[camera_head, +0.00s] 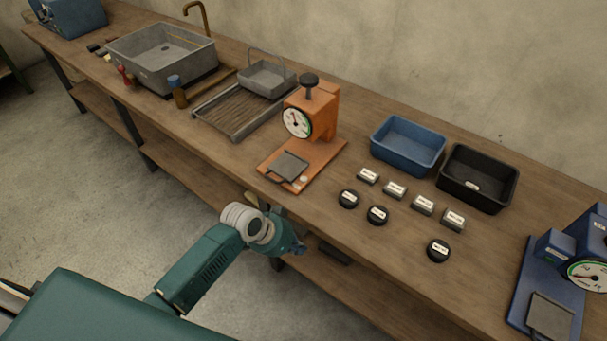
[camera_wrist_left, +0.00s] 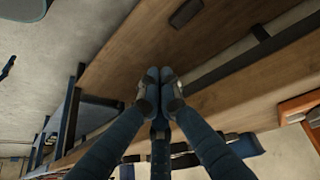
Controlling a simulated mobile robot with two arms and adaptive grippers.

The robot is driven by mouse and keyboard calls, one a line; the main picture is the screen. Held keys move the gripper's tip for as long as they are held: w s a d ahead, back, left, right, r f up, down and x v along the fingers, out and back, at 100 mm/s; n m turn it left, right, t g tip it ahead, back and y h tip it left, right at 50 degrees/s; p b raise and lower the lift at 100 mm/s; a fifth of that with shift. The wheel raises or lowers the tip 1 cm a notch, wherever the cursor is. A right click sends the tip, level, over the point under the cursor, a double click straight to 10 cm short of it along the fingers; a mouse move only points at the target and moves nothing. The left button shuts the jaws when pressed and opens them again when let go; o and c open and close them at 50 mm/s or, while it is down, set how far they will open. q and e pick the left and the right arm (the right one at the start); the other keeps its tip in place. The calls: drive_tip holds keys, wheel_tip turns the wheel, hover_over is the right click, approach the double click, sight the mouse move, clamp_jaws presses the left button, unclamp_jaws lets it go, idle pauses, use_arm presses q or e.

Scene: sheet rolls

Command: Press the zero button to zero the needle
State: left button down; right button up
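An orange gauge (camera_head: 322,110) with a round white dial (camera_head: 297,122) and a dark knob on top stands on the bench. Its base carries a grey plate (camera_head: 289,166) and small pale buttons (camera_head: 302,179) at the front right corner; their labels are too small to read. A blue gauge (camera_head: 585,255) with a similar dial stands at the far right. My left gripper (camera_head: 292,247) is at the bench's front edge, below and apart from the orange gauge. In the left wrist view its fingertips (camera_wrist_left: 159,76) are together with nothing visible between them. My right gripper is not in view.
Small labelled metal blocks (camera_head: 395,190) and black discs (camera_head: 377,214) lie right of the orange gauge. Blue (camera_head: 408,146) and black (camera_head: 478,178) bins stand behind them. A tray (camera_head: 225,117) and sink (camera_head: 160,58) are at left. The bench (camera_head: 395,270) has bare wood in front.

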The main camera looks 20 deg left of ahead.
use_arm(q)
drive_tip(key=w+r+m, duration=0.1)
drive_tip(key=w+r, duration=0.3)
drive_tip(key=w+a+r+h, duration=0.1)
drive_tip(key=w+r, duration=0.3)
drive_tip(key=w+a+r+m+t+h, duration=0.1)
drive_tip(key=w+r, duration=0.4)
drive_tip(key=shift+r+m+p, duration=0.1)
drive_tip(key=shift+m+p, duration=0.2)
drive_tip(key=shift+p, duration=0.1)
wheel_tip(320, 180, up, 6)
drive_tip(key=t, duration=0.1)
hover_over(300, 178)
drive_tip(key=shift+d+r+h, duration=0.1)
drive_tip(key=shift+h, duration=0.2)
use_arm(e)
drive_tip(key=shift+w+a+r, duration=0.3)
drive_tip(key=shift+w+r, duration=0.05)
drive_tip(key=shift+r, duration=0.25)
use_arm(q)
wheel_tip(300, 178, down, 8)
drive_tip(key=b, duration=0.5)
drive_tip(key=shift+r, duration=0.15)
drive_tip(key=shift+f+b, duration=0.6)
drive_tip(key=shift+b, duration=0.2)
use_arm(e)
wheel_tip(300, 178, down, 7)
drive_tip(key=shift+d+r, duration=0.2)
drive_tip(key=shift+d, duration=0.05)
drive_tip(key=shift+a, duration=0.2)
